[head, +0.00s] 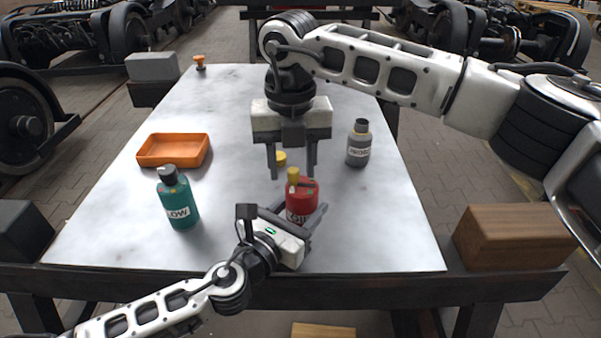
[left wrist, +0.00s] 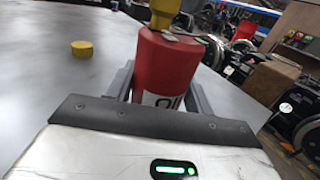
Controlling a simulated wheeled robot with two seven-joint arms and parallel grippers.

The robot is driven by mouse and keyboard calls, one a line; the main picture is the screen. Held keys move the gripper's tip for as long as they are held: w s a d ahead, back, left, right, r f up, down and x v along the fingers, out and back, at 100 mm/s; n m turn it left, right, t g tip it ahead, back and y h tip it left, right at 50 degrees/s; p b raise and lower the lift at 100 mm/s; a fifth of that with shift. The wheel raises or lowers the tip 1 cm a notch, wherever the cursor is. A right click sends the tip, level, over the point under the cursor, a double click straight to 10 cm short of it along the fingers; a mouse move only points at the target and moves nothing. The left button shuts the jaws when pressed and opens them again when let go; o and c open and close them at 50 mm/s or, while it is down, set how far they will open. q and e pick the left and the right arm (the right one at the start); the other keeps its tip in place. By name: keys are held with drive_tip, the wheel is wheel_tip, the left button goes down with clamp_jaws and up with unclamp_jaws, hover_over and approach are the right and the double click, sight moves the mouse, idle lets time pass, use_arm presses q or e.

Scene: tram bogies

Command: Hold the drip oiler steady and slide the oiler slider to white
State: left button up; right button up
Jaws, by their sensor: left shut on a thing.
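The drip oiler, a red can (head: 301,205) with a yellow top (head: 293,175), stands upright near the table's front. In the left wrist view the red can (left wrist: 165,72) sits between the fingers, its label partly hidden. My left gripper (head: 296,218) is shut on it from the front. A small lever-like part (left wrist: 172,36) shows on the can's top; I cannot tell the slider or its setting. My right gripper (head: 292,175) points down, open and empty, just behind and above the oiler. A yellow cap-like disc (left wrist: 82,48) lies on the table behind the oiler.
On the marble table (head: 225,105) are an orange tray (head: 174,163), a teal bottle labelled LOW (head: 178,205) and a grey bottle (head: 358,145). A small orange-topped item (head: 200,63) stands at the far left. A wooden block (head: 515,237) is beyond the right edge.

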sight(293, 170)
wheel_tip(293, 170, up, 12)
idle(0.6)
use_arm(q)
drive_tip(key=o, duration=1.1)
drive_tip(key=shift+a, duration=0.1)
